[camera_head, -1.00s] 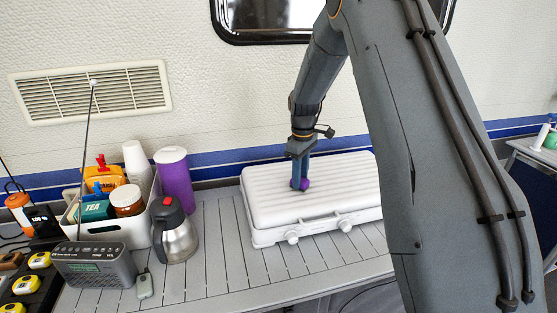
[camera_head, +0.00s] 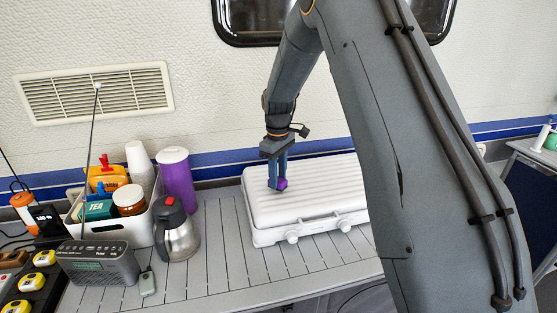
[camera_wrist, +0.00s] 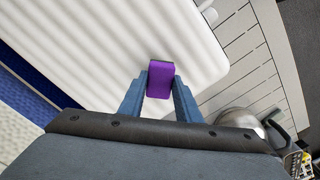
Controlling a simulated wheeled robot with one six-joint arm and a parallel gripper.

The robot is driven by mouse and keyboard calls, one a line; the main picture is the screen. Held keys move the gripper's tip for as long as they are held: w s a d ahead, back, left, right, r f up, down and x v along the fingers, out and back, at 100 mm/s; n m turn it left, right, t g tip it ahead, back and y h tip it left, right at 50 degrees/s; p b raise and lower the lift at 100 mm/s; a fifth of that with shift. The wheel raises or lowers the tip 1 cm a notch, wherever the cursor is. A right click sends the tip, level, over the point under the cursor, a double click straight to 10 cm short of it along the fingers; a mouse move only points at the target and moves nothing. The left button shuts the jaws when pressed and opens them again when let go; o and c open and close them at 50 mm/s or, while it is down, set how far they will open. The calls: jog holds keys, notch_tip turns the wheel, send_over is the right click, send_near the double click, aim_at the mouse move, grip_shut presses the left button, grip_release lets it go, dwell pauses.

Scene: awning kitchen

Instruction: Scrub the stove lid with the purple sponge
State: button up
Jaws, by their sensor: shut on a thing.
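The white stove with its ribbed lid closed (camera_head: 318,185) stands on the slatted table; the lid also fills much of the wrist view (camera_wrist: 110,40). My gripper (camera_head: 277,184) is over the left part of the lid. In the wrist view my gripper (camera_wrist: 160,82) is shut on the purple sponge (camera_wrist: 160,78), one finger on each side. The sponge (camera_head: 282,184) is low at the lid's surface; I cannot tell for certain whether it touches. Part of the sponge is hidden by a finger in the head view.
Left of the stove stand a steel jug (camera_head: 177,238), a purple tumbler (camera_head: 178,182), a white bin (camera_head: 104,229) of jars and cups, and a grey radio (camera_head: 97,264) with a tall antenna. The table front (camera_head: 215,275) is clear. The wall rises close behind.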

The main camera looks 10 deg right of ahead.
jog(key=shift+s+d+r, duration=0.1)
jog(key=shift+r, duration=0.75)
jog(key=shift+r+p, duration=1.45)
jog(key=shift+r, duration=1)
